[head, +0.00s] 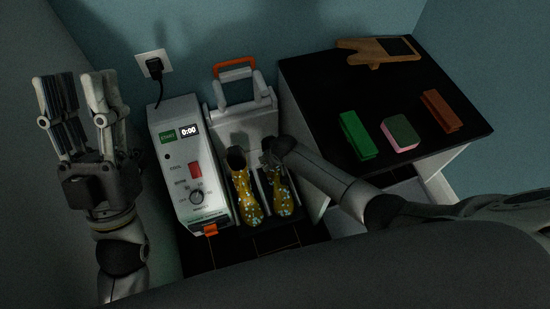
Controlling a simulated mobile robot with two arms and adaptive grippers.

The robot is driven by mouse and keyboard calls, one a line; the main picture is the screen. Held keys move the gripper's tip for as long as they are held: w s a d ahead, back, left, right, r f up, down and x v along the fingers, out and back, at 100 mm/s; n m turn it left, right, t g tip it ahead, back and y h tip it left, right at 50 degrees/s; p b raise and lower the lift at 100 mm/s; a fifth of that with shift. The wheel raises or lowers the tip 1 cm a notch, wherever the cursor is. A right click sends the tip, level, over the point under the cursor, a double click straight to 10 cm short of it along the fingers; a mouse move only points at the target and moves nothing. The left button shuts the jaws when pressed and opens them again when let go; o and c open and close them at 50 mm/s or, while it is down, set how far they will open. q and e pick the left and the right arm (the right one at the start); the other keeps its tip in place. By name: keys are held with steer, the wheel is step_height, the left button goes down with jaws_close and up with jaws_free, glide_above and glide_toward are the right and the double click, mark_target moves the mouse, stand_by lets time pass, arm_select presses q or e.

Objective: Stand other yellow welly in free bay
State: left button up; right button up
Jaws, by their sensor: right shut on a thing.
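Two yellow patterned wellies show in the head view. One welly (246,196) stands in the left bay of the white boot unit (220,125), toe toward me. The other welly (281,197) is beside it on the right, over the right bay, toe also toward me. My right gripper (271,153) is shut on the top of this right welly and partly hides it. I cannot tell whether its sole rests on the bay floor. My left gripper (73,90) is raised at the left, open and empty.
A white control box (175,165) with a 0:00 display and a dial adjoins the bays on the left. An orange-handled part (235,68) stands behind. A black-topped counter (320,85) at the right holds a green block (357,135), a sponge (400,133), a brown brush (441,111) and a wooden item (365,52).

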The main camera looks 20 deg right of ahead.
steer(key=o, duration=1.8)
steer(key=o, duration=0.4)
